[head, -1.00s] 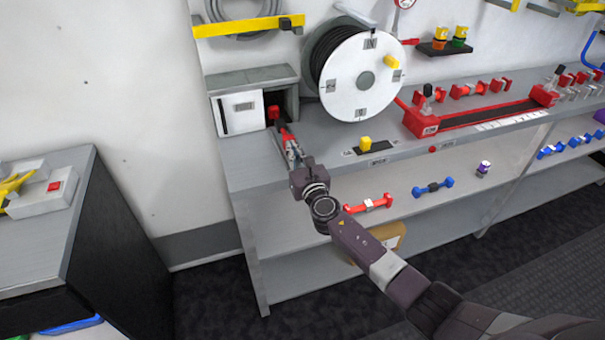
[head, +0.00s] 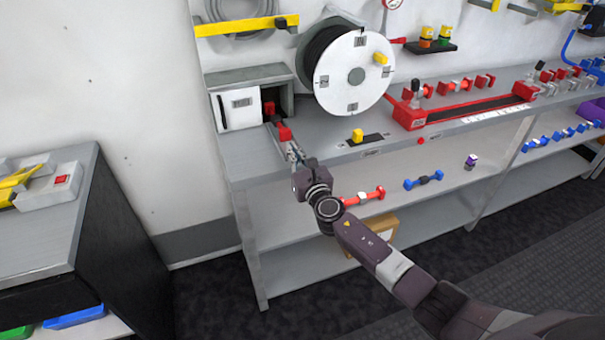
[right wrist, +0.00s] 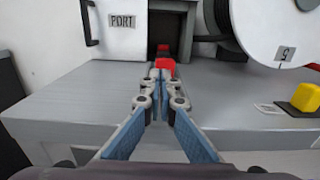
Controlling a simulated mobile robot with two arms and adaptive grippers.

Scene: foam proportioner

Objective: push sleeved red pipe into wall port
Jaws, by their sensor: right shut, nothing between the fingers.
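The wall port is a dark opening in a grey box (head: 289,88) with an open white door (head: 238,108); the door shows in the right wrist view (right wrist: 113,50), marked PORT. A small red end (head: 269,108) shows inside the opening, also in the right wrist view (right wrist: 163,48). My right gripper (head: 288,142) is shut, in front of the opening and apart from the box. Its fingers meet in the right wrist view (right wrist: 158,78). A red piece (right wrist: 166,66) sits right at their tips; I cannot tell how it joins the red end. My left gripper is out of view.
A white cable reel (head: 357,90) stands right of the box. A yellow block (head: 357,135) is near the shelf's front edge. A red fixture (head: 412,112) lies farther right. Red and blue dumbbell-shaped parts lie on the lower shelf. The shelf left of the yellow block is bare.

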